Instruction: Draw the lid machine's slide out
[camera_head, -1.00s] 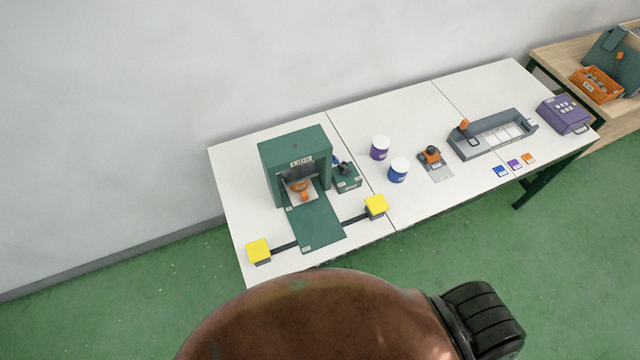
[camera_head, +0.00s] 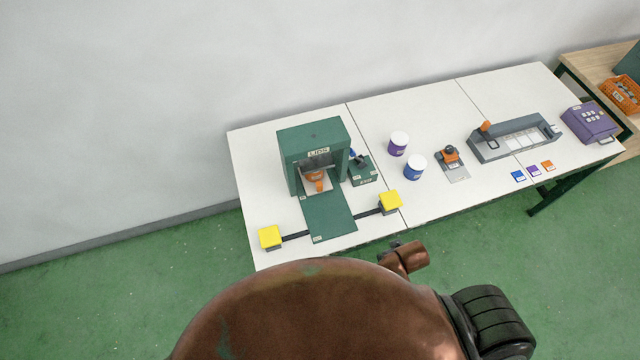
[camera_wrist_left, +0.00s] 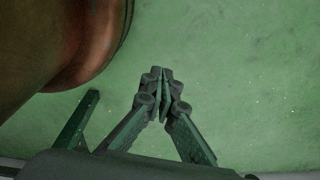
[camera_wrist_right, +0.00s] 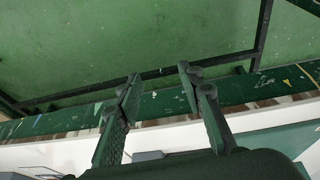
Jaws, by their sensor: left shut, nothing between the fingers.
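The lid machine (camera_head: 318,134) is a green box with a LIDS label, on the left part of the white table in the head view. In its opening sits the slide, a pale plate with an orange handle (camera_head: 317,181). It looks to be inside the machine, above a flat green base plate (camera_head: 328,217). My left gripper (camera_wrist_left: 162,72) is shut and empty over green floor in the left wrist view. My right gripper (camera_wrist_right: 158,72) has its fingers apart, nothing between them, near the table's edge. Neither gripper's fingers show clearly in the head view.
Yellow buttons (camera_head: 269,233) and (camera_head: 391,201) flank the base plate on dark bars. A small green box (camera_head: 361,172) stands right of the machine. Purple (camera_head: 398,146) and blue (camera_head: 415,169) pots stand further right. The floor (camera_head: 150,270) before the table is clear.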

